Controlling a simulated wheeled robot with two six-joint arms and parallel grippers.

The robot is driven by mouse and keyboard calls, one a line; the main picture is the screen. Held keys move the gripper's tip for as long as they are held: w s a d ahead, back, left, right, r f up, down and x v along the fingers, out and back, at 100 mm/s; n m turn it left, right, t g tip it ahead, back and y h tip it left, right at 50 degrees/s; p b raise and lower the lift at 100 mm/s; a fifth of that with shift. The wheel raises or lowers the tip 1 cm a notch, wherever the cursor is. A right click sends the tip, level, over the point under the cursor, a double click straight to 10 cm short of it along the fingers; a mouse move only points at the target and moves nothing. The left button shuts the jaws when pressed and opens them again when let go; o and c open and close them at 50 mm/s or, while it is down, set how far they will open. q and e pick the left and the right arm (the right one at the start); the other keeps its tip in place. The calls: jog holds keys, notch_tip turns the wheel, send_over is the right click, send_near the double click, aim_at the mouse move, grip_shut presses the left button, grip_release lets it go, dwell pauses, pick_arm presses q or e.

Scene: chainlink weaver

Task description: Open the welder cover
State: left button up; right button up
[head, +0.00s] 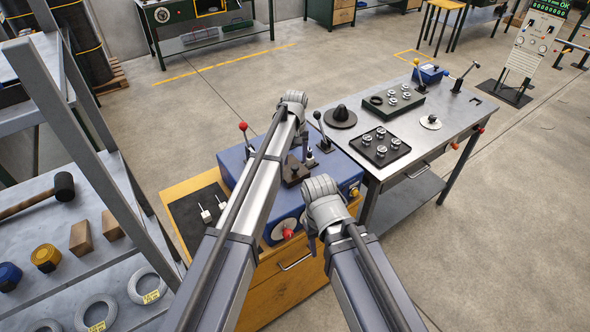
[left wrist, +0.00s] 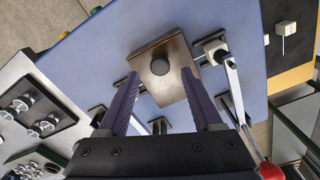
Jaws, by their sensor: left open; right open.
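The welder (head: 348,172) is a blue box on a yellow cabinet. Its cover, a brown metal block (head: 294,172) with a round dark knob, sits on top. In the left wrist view the cover (left wrist: 172,88) lies flat and its knob (left wrist: 160,67) shows between the fingertips. My left gripper (left wrist: 159,78) is open with purple fingers on either side of the knob. I cannot tell whether they touch the cover. In the head view my left arm partly hides the welder. My right gripper (head: 312,238) is open, low in front of the welder, mostly hidden by its own wrist.
A red-knobbed lever (head: 243,127) and a black-knobbed lever (head: 317,116) rise from the welder. A black pad with white pieces (head: 205,213) lies to its left. A metal table (head: 440,135) with trays stands right. A shelf rack (head: 105,180) is at left.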

aim_at(295, 166)
pick_arm(q)
notch_tip(295, 166, down, 4)
jog(key=shift+r+b, duration=0.2)
jog(key=shift+b, duration=1.05)
jog(key=shift+r, duration=0.1)
grip_shut()
